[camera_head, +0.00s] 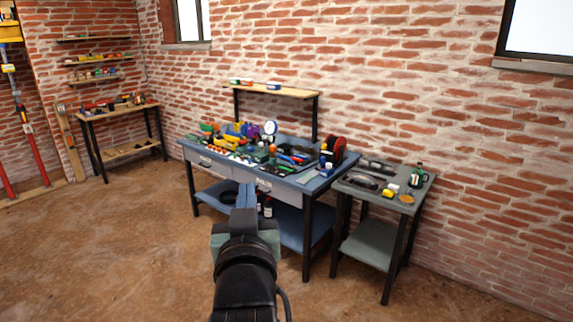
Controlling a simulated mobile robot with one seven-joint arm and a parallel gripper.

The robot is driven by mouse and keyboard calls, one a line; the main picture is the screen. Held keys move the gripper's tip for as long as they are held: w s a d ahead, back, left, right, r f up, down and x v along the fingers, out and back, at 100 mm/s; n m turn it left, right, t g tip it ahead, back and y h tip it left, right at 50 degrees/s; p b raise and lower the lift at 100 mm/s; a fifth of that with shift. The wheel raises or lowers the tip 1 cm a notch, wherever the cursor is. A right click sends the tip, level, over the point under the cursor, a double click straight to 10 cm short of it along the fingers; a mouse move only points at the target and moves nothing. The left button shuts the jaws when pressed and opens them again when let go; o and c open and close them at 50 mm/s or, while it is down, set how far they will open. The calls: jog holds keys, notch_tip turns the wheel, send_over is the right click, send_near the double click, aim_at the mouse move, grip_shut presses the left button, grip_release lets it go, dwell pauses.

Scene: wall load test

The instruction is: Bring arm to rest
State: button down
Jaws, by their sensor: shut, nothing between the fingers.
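My gripper (245,196) shows at the lower middle of the head view, at the end of my dark arm, pointing away toward the blue workbench (290,183). Its fingers are shut together with nothing between them. In the picture it overlaps the front of the workbench; how far it is from the bench is hard to tell. My arm reaches up from the bottom edge of the view and hides part of the floor and the bench's lower shelf.
The workbench is crowded with tools and has an upper shelf (290,91). A smaller grey table (415,200) stands at its right. Another bench (118,109) is at the back left, below wall shelves (92,61). The brown floor (110,250) is clear at left and front.

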jog(key=s+d+r+t+h, duration=0.1)
jog(key=s+d+r+t, duration=0.2)
jog(key=s+r, duration=0.6)
jog(key=s+d+r+m+t+h+b, duration=0.1)
jog(key=s+d+r+t, duration=0.2)
jog(key=s+r+t, duration=0.3)
jog(key=s+r, duration=0.4)
jog(key=r, duration=0.6)
jog(key=shift+s+m, duration=0.2)
jog(key=shift+m, duration=0.1)
